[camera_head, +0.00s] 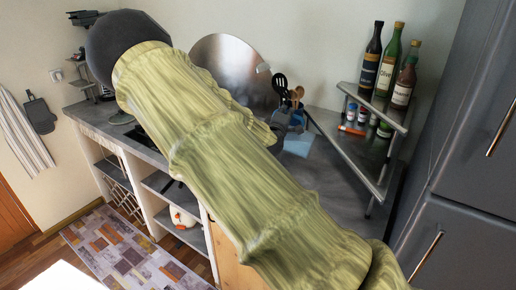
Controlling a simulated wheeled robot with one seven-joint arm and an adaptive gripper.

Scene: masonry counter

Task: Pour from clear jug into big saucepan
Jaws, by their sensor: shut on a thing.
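My arm, in a wrinkled yellow-green sleeve, crosses the camera_head view from the lower right to the upper left and ends there in a dark grey rounded part. I cannot make out the clear jug or the big saucepan; my arm covers much of the counter (155,157). A dark edge, perhaps of a hob, shows on the counter just left of the sleeve; the rest of it is hidden.
Utensils (281,84) stand on the counter beside a light blue flat thing (298,145). A corner shelf (382,110) holds several bottles and jars. A tall grey cabinet (458,150) closes the right side. A patterned rug (120,250) lies on the floor.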

